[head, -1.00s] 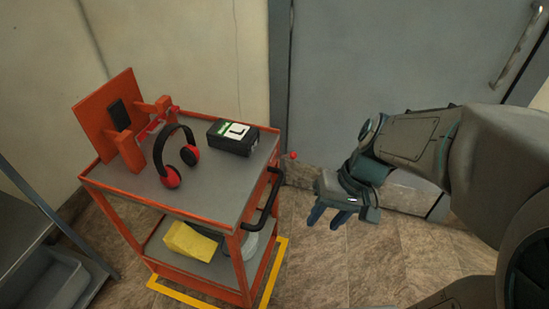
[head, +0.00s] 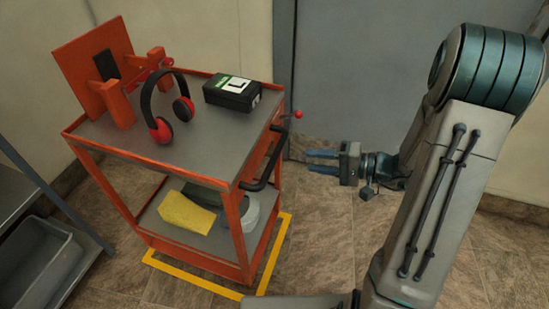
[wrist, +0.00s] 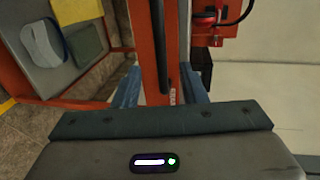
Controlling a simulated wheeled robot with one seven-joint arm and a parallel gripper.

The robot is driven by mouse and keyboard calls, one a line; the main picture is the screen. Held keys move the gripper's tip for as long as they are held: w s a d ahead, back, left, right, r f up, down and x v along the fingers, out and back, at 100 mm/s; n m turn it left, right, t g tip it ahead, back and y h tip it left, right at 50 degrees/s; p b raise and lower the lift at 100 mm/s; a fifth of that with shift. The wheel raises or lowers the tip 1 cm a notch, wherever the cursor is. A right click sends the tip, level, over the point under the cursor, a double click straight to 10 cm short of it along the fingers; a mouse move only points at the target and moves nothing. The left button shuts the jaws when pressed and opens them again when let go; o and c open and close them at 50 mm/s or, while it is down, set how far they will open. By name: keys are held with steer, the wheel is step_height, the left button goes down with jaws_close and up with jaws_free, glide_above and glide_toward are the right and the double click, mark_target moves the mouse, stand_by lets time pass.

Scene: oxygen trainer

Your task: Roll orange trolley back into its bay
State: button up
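The orange trolley (head: 120,153) stands upright at the left in the head view, with grey shelves and a black handle (head: 268,165) on its right side. A yellow floor outline (head: 273,250) shows along the trolley's near and right sides; its far side is hidden. My gripper (head: 309,161) is open and empty, right of the handle and apart from it, with its fingers pointing left. In the wrist view, the dark handle (wrist: 161,45) and an orange trolley post lie between the two open fingers (wrist: 162,90).
On the trolley's top are red-black headphones (head: 160,130), a black box (head: 232,92) and an orange stand (head: 95,65). A yellow sponge-like block (head: 186,213) lies below. A metal rack with a grey bin (head: 40,262) stands left. The floor right of the outline is clear.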

mark_target(274, 154)
steer(key=x, duration=1.1)
steer(key=shift+w+a+f, duration=0.1)
steer(key=shift+a, duration=0.3)
steer(key=shift+c, duration=0.4)
jaws_close()
